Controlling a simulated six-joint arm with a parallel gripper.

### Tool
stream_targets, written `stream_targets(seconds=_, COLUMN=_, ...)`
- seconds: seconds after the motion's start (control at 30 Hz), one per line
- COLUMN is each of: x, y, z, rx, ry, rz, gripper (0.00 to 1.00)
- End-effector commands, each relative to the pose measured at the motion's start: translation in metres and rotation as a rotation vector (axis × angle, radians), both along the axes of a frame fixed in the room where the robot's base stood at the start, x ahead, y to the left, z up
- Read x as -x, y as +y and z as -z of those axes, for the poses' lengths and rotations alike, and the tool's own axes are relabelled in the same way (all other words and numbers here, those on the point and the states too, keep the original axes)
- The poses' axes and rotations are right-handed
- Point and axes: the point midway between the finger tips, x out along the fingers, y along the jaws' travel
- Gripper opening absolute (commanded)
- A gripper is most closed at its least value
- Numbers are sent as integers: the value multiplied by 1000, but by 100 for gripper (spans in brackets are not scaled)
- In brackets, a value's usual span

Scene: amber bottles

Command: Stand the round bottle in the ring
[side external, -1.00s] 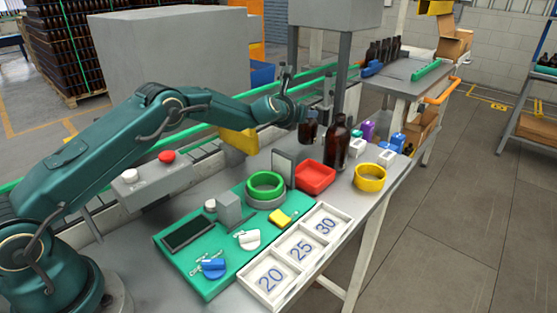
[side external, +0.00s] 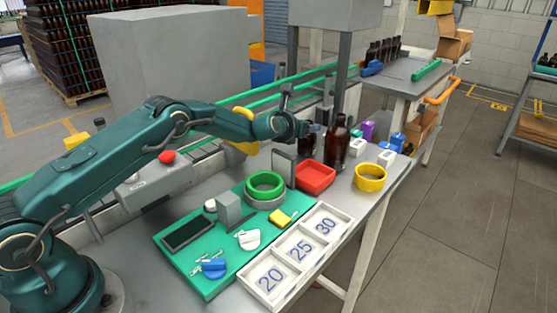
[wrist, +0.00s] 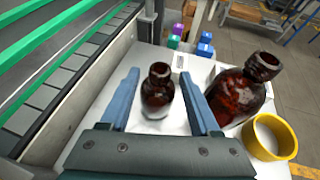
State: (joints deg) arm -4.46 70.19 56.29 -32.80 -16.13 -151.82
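A smaller amber bottle (wrist: 158,92) stands upright on the table. In the wrist view it shows between the two spread blue fingers of my gripper (wrist: 160,76), with gaps on both sides. In the side view my gripper (side external: 303,128) is beside this bottle (side external: 308,147) and partly hides it. A taller amber bottle (side external: 337,145) stands upright to its right, and also in the wrist view (wrist: 240,92). A yellow ring (side external: 370,178) lies empty on the table; it also shows in the wrist view (wrist: 271,137). A green ring (side external: 265,185) sits on the green mat.
A red tray (side external: 315,178) and a grey upright plate (side external: 283,165) are near the bottles. White, purple and blue small items (side external: 386,158) stand behind the taller bottle. A numbered white tray (side external: 299,250) is at the front. The conveyor with green rails (wrist: 60,50) runs to the left.

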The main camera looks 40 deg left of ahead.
Motion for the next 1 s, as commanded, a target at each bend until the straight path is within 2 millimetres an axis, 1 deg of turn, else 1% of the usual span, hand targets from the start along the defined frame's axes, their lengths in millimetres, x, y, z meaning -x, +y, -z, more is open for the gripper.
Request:
stream_targets(seconds=0.2, x=0, y=0, z=-3, rx=0, ry=0, rz=1, gripper=63)
stream_targets(seconds=0.37, x=5, y=-1, z=-5, rx=-2, ry=2, rz=-1, gripper=63)
stream_targets(seconds=0.8, x=37, y=-9, z=-19, rx=0, ry=0, rz=1, gripper=63)
stream_targets(seconds=1.0, x=45, y=-12, z=-22, rx=-1, ry=-1, rz=3, gripper=63)
